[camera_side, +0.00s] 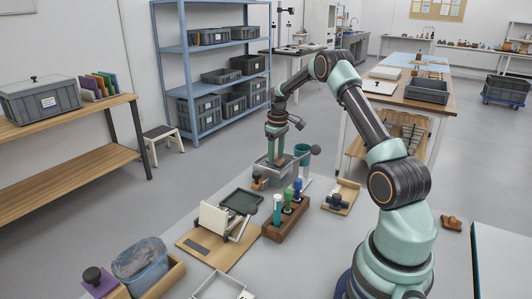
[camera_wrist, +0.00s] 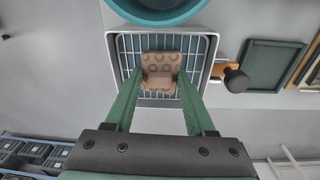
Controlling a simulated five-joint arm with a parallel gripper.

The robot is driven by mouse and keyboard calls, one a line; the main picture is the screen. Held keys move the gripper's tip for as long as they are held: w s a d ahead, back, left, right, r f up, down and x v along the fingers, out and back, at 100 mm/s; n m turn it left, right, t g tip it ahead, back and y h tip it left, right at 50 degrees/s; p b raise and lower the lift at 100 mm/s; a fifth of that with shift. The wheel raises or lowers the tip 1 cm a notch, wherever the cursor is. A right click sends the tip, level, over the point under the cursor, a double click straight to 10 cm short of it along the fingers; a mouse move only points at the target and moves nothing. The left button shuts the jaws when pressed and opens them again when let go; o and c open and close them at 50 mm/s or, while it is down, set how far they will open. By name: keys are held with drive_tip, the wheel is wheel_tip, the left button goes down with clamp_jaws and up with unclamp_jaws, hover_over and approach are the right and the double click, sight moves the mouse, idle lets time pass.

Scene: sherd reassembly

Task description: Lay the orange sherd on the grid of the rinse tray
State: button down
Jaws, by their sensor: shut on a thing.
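My gripper (camera_side: 277,158) is over the rinse tray (camera_side: 258,163) at the far end of the table. In the wrist view my gripper (camera_wrist: 161,79) has its two green fingers shut on a sherd (camera_wrist: 161,66). I cannot tell whether the sherd touches the grid. In the side view the sherd is too small to make out clearly.
A teal bowl (camera_wrist: 160,8) stands close beside the tray. A wooden rack of coloured tubes (camera_side: 285,220) stands nearer the camera. A brown piece (camera_side: 451,222) lies at the right.

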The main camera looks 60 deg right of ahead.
drive_tip(key=shift+c, duration=1.2)
unclamp_jaws()
drive_tip(key=shift+f, duration=0.1)
